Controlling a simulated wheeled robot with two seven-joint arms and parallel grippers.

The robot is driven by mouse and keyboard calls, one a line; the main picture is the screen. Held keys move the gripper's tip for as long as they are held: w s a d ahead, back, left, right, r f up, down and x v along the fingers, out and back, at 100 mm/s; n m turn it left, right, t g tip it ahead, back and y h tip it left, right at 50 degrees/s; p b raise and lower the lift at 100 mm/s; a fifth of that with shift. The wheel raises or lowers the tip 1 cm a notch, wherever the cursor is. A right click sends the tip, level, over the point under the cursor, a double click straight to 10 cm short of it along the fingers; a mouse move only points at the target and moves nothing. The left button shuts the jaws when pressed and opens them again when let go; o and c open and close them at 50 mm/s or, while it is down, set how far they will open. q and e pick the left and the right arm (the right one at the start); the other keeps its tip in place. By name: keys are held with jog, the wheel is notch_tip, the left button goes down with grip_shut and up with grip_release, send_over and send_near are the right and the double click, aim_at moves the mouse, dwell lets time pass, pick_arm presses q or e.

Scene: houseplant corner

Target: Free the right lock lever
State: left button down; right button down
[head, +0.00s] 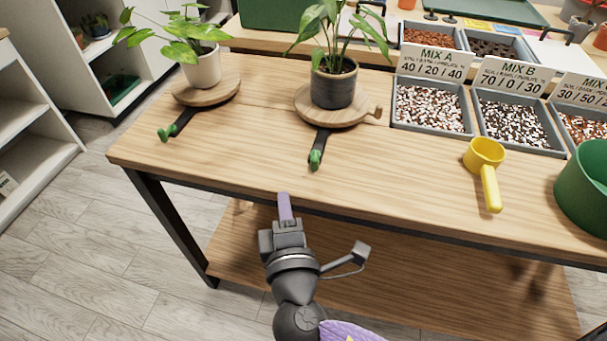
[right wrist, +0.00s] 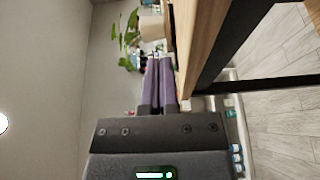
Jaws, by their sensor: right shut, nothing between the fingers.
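The right lock lever (head: 320,144) is a black bar with a green knob. It sticks out from under the right round wooden turntable (head: 303,106) towards the table's front edge. A plant in a dark pot (head: 333,88) stands on that turntable. My right gripper (head: 284,205) is shut and empty at the table's front edge, nearer to me than the lever and a little to its left, apart from it. Its purple fingers also show together in the right wrist view (right wrist: 159,80). The lever cannot be made out in the right wrist view. My left gripper is in neither view.
A left turntable (head: 225,96) holds a plant in a white pot (head: 203,70), with its own green-tipped lever (head: 180,122). To the right are mix trays (head: 433,131), a yellow scoop (head: 485,155) and a green pot (head: 583,190). The wooden tabletop (head: 390,175) is clear in front.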

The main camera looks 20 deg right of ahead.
aim_at(318, 165)
jog(key=w, duration=0.1)
jog(key=w+d, duration=0.1)
jog(key=w, duration=0.1)
jog(key=w+b, duration=0.1)
jog(key=w, duration=0.1)
jog(key=shift+d+f, duration=0.15)
jog(key=shift+d, duration=0.2)
jog(key=shift+s+d, duration=0.1)
jog(key=shift+d, duration=1.55)
jog(key=shift+d, duration=0.1)
jog(key=shift+s+d+r+p, duration=0.15)
jog(key=shift+s+d+p, duration=0.1)
jog(key=shift+d+p, duration=0.15)
jog(key=shift+s+d+r+p, duration=0.1)
jog(key=shift+s+d+p, duration=0.15)
jog(key=shift+d, duration=0.25)
jog(key=shift+d+f, duration=0.1)
jog(key=shift+d, duration=0.05)
